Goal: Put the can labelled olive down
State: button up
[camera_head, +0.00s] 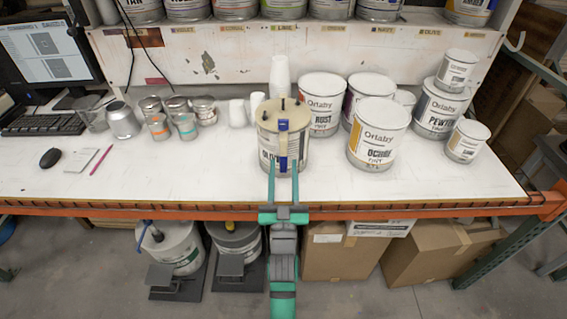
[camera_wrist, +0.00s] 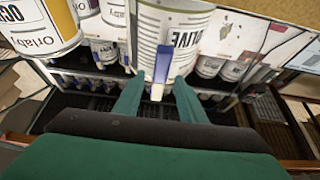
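The can labelled OLIVE (camera_head: 300,158) is upright, with a beige lid (camera_head: 290,105), black knobs and a blue handle on its front. It stands out at the front middle of the white bench, and its label also shows in the wrist view (camera_wrist: 190,30). My gripper (camera_head: 284,165) reaches in from the front edge.
Cans labelled RUST (camera_head: 322,100), OCHRE (camera_head: 378,130) and PEWTER (camera_head: 440,108) stand to the right. White cups (camera_head: 280,75) are behind. Small metal tins (camera_head: 185,125) and a glass jar stand left. A shelf of cans is above.

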jog(key=s+f+g, duration=0.2)
jog(key=s+f, duration=0.6)
jog(key=s, duration=0.5)
jog(key=s+f+g, duration=0.2)
jog(key=s+f, duration=0.5)
jog(key=s, duration=0.7)
jog(key=s+f+g, duration=0.1)
jog(key=s+g, duration=0.3)
jog(key=s, duration=1.3)
jog(key=shift+s+f, duration=0.3)
